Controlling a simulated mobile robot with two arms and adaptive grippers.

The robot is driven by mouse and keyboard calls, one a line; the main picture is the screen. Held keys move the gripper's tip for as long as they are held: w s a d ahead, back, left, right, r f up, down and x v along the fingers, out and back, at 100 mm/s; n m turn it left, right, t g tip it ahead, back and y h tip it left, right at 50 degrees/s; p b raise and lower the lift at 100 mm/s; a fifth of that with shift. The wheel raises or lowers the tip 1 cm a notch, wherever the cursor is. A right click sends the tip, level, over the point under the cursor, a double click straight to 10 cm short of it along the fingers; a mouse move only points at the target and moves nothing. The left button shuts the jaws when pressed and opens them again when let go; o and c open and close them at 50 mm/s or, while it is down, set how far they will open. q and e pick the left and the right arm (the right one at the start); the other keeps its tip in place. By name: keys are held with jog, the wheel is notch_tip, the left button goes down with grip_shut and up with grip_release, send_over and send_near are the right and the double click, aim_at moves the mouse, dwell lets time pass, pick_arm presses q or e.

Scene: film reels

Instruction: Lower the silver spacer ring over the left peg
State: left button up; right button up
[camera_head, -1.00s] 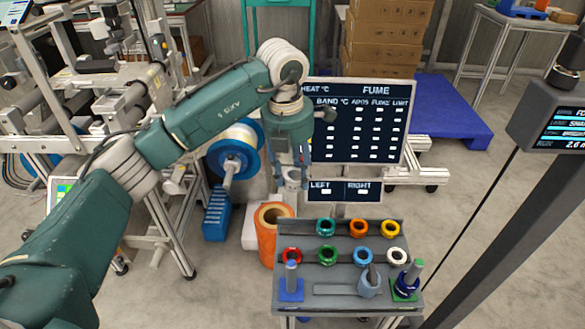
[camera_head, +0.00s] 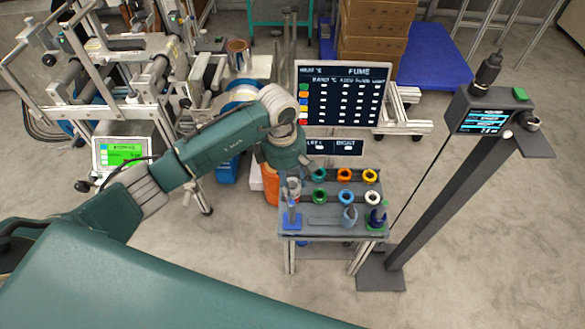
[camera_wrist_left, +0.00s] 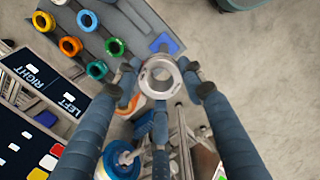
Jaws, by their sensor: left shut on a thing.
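My left gripper (camera_head: 292,186) is shut on the silver spacer ring (camera_wrist_left: 160,92), which shows between its fingers (camera_wrist_left: 160,68) in the left wrist view. The ring's hole faces that camera. The left peg (camera_head: 291,212) is a grey upright post on a blue square base at the rack's left front. In the head view the gripper is just above and behind the peg. In the left wrist view the blue base (camera_wrist_left: 172,43) shows past the ring's upper edge. The ring looks apart from the peg, but the gap's height is unclear. My right gripper is out of view.
The grey rack (camera_head: 330,222) holds several coloured rings in rows. The right peg (camera_head: 381,208) stands on a green base with a dark blue ring low on it. A dark sign (camera_head: 340,95) rises behind.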

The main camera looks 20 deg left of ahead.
pick_arm(q)
jog(key=b, duration=0.3)
send_over(292, 202)
jog(key=shift+a+f, duration=0.1)
jog(key=shift+f, duration=2.4)
jog(key=shift+f+b, duration=0.15)
jog(key=shift+b, duration=0.2)
jog(key=shift+f+b, duration=0.5)
jog(key=shift+f, duration=0.2)
jog(key=shift+f+b, duration=0.25)
jog(key=shift+b, duration=0.2)
jog(key=shift+a+f, duration=0.1)
jog(key=shift+f, duration=0.1)
jog(key=shift+f+b, duration=0.15)
jog(key=shift+b, duration=0.2)
